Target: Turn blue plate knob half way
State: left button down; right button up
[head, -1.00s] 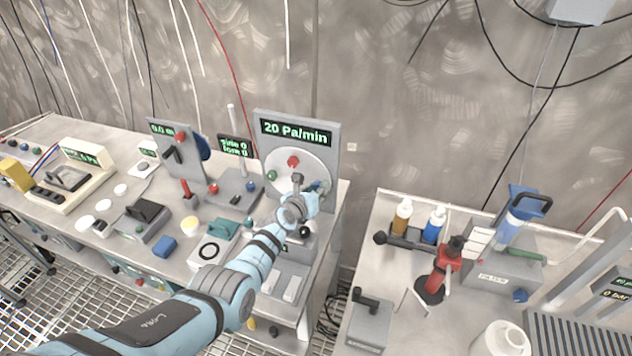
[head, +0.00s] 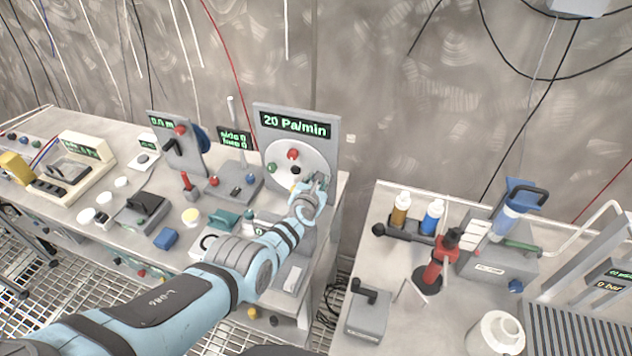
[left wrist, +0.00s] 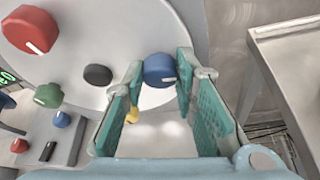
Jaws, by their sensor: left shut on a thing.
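The blue knob (left wrist: 159,70) sits at the lower right of the round pale plate (left wrist: 125,35), and its white mark points right in the left wrist view. My left gripper (left wrist: 158,75) is shut on the knob, with one teal-padded finger on each side of it. In the head view the plate (head: 314,158) is mounted on a grey upright panel, and my left gripper (head: 317,184) is at its lower right edge, largely hiding the blue knob. My right gripper is not in view.
The plate also carries a red knob (head: 293,154), a green knob (head: 272,168) and a black centre (left wrist: 97,75). A yellow knob (left wrist: 132,115) shows below. The panel display (head: 296,127) reads 20 Pa/min. A gap separates this bench from the right-hand table (head: 390,270).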

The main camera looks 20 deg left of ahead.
pick_arm(q)
jog(key=c, duration=1.3)
grip_release()
